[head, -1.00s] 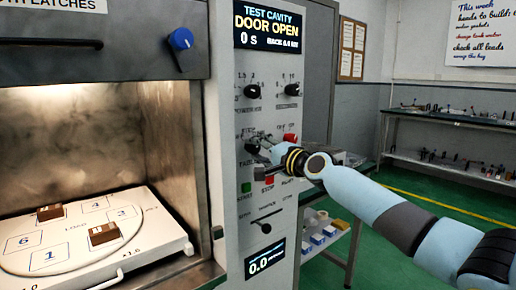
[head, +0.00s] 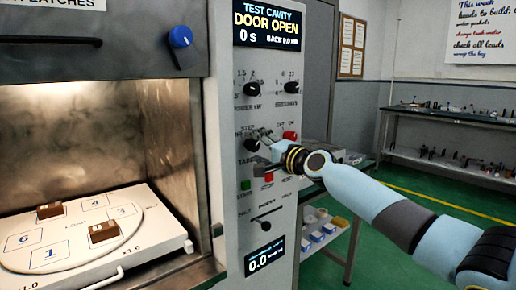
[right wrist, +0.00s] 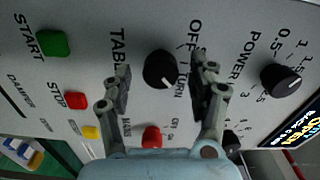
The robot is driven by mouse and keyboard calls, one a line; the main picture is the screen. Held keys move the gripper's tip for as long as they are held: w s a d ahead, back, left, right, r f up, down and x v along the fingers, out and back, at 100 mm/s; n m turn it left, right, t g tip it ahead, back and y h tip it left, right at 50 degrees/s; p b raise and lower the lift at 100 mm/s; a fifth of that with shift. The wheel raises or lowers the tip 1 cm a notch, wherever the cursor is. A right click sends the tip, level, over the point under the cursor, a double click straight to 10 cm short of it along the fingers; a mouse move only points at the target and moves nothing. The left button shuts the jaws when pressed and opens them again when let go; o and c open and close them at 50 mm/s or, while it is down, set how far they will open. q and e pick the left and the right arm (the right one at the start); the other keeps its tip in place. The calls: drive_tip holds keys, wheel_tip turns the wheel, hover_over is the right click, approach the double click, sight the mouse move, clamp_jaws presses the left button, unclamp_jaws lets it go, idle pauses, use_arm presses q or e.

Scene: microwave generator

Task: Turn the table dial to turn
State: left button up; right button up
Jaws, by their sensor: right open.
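The table dial (right wrist: 160,69) is a round black knob on the grey control panel, with "TABL", "OFF" and "TURN" lettered around it. In the head view the dial (head: 252,145) is partly behind my right gripper (head: 263,151). I cannot tell the depth of the fingertips against the panel. The setting of the dial's pointer is unclear. My left gripper is not in view.
A red knob (head: 290,135), two upper black dials, the green START button (right wrist: 53,43), red STOP button (right wrist: 75,101) and a slider (head: 264,226) surround it. The open cavity at left has a white turntable (head: 70,235) bearing two brown blocks. A side table stands behind my arm.

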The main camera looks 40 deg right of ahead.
drive_tip(key=s, duration=0.7)
drive_tip(key=shift+s+d, duration=0.25)
drive_tip(key=shift+d, duration=0.05)
idle(0.3)
drive_tip(key=s+a+f+g+h+b, duration=0.1)
drive_tip(key=s+f+g, duration=0.2)
drive_tip(key=s+f, duration=0.8)
drive_tip(key=s+a+f+n+g+b, duration=0.1)
drive_tip(key=s+f+g+b, duration=0.15)
drive_tip(key=f, duration=1.65)
drive_tip(key=s+f+g+h+b, duration=0.1)
drive_tip(key=s+f+g, duration=0.2)
drive_tip(key=s+f, duration=0.8)
drive_tip(key=s+a+f+n+g, duration=0.3)
drive_tip(key=s+f+n, duration=0.2)
drive_tip(key=s+f, duration=0.3)
drive_tip(key=s+a+f+n+g, duration=0.2)
drive_tip(key=s+f+n, duration=0.3)
drive_tip(key=s, duration=0.8)
drive_tip(key=s+a+f+n+g, duration=0.3)
drive_tip(key=s+a+f+n, duration=0.1)
drive_tip(key=s+f, duration=0.6)
drive_tip(key=shift+s+f+n+g+b, duration=0.3)
drive_tip(key=shift+f+n+g+b, duration=0.1)
drive_tip(key=shift+f+b, duration=0.1)
